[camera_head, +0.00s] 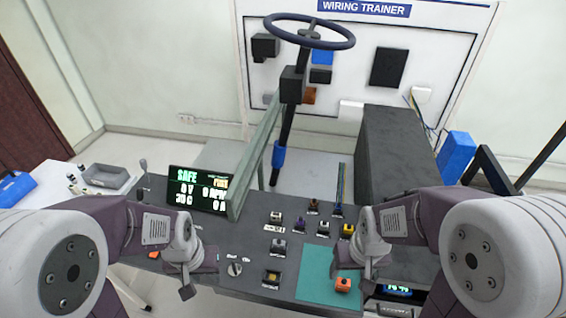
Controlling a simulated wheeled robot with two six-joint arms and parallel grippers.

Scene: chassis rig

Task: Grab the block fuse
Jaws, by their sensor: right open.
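Several small parts sit on the dark panel (250,214), and I cannot tell for sure which is the block fuse. An orange block (343,285) lies on the green mat (316,275). Behind the mat are a yellow-and-black part (348,230), a purple part (299,225) and a white-and-black part (323,229). My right gripper (367,287) is open and points down beside the orange block, to its right; contact cannot be made out. My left gripper (188,290) hangs over the panel's left front edge, away from the parts; its jaws are too small to read.
A display reading SAFE (200,190) stands at the panel's left. A steering wheel (309,31) on a column rises behind the panel. A large dark box (400,150) stands behind my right arm. A grey tray (106,178) lies on the white table at left.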

